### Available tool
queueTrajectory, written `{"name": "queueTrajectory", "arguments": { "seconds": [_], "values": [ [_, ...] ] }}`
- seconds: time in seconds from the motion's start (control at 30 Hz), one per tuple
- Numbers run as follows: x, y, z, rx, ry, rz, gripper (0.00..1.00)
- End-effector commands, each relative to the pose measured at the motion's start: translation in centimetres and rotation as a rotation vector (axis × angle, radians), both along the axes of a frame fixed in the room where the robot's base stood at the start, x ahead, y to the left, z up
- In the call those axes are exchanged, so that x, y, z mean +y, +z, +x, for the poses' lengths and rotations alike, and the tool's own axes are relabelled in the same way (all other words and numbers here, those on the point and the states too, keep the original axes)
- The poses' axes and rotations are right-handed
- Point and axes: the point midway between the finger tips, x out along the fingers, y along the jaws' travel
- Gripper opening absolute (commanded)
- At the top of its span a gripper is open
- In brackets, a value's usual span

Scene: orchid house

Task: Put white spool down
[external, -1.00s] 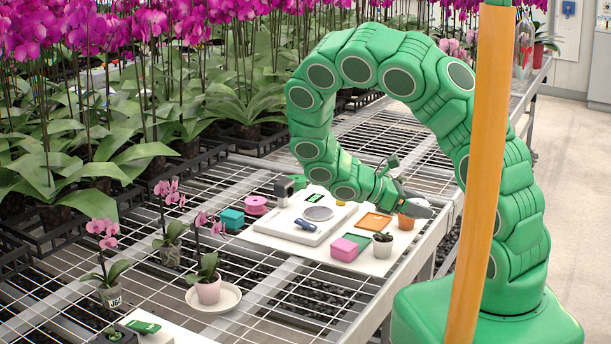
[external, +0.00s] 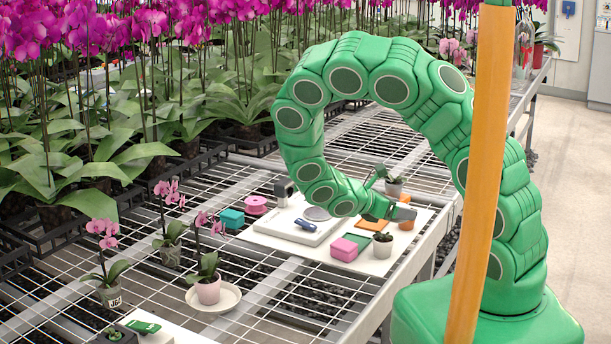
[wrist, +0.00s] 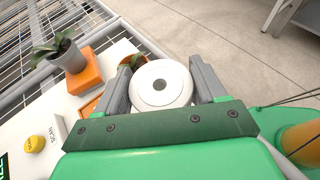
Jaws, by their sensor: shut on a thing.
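The white spool (wrist: 160,98) is between the two grey fingers of my gripper (wrist: 162,66) in the wrist view. It looks round, with a raised centre ring and a dark middle hole. The gripper is shut on its sides. A terracotta pot (wrist: 136,62) with a plant shows partly behind the spool there. In the external view, my gripper (external: 404,213) is over the right side of the white board, close to the terracotta pot (external: 407,224). I cannot make out the spool in that view.
A grey potted plant (wrist: 68,55) stands on an orange block (wrist: 86,72) in the wrist view.

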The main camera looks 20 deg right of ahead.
Motion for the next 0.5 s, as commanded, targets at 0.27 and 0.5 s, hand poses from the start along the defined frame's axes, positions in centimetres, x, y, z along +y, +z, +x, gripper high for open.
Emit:
{"name": "queueTrajectory", "arguments": {
  "seconds": [0.27,0.5],
  "values": [
    [0.0,-1.4,0.0,0.001,-0.001,0.001,0.41],
    [0.0,-3.6,0.0,0.001,0.0,0.001,0.41]
  ]
}}
